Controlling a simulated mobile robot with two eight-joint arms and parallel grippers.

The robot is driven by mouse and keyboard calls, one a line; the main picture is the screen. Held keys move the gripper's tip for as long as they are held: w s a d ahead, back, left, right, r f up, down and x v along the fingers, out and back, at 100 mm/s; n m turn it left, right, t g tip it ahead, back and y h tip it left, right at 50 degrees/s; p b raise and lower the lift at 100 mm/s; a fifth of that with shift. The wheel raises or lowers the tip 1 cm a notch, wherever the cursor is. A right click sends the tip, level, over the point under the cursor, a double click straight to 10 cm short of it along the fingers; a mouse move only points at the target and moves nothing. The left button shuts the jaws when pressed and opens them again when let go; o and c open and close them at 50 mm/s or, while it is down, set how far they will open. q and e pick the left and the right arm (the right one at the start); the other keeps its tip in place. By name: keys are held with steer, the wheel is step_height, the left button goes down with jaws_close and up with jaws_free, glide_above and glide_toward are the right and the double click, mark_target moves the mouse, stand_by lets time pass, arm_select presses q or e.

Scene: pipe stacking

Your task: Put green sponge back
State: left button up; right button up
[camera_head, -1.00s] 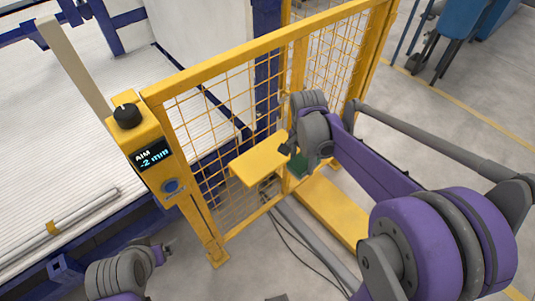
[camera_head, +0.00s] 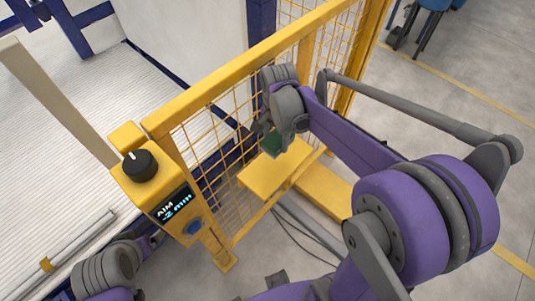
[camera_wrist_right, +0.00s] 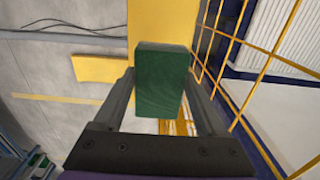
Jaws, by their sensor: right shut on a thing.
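The green sponge (camera_head: 272,144) is a dark green block in my right gripper (camera_head: 267,130). In the right wrist view the sponge (camera_wrist_right: 162,85) sits between the two fingers of the right gripper (camera_wrist_right: 160,90), which is shut on it. In the head view the sponge appears over the far edge of the small yellow shelf (camera_head: 272,178) on the fence. I cannot tell whether it touches the shelf. The shelf (camera_wrist_right: 160,22) also shows behind the sponge in the wrist view. My left arm's wrist shows at the lower left; its fingers are too unclear to judge.
The yellow mesh fence (camera_head: 205,128) stands close beside the right gripper. A yellow post with a black knob (camera_head: 139,165) and a display (camera_head: 174,204) reading "AIM -2 mm" stands at the left. A pipe (camera_head: 65,243) lies on the ribbed white bed.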

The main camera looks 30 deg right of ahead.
steer(key=shift+s+b, duration=0.45)
steer(key=shift+b, duration=0.5)
steer(key=f, duration=0.5)
steer(key=shift+w, duration=0.25)
step_height(320, 180, down, 4)
steer(key=shift+s+r, duration=0.1)
steer(key=shift+s, duration=0.05)
steer(key=shift+f, duration=0.3)
arm_select(q)
steer(key=s+f, duration=0.1)
steer(key=f, duration=0.1)
steer(key=s+f, duration=0.1)
steer(key=shift+s+d+f, duration=0.1)
steer(key=shift+f, duration=0.25)
arm_select(e)
steer(key=shift+f+b, duration=0.15)
steer(key=shift+b, duration=0.2)
arm_select(q)
steer(key=shift+s+f, duration=0.1)
steer(key=shift+f, duration=0.05)
arm_select(e)
steer(key=o, duration=1.1)
steer(key=shift+o, duration=0.2)
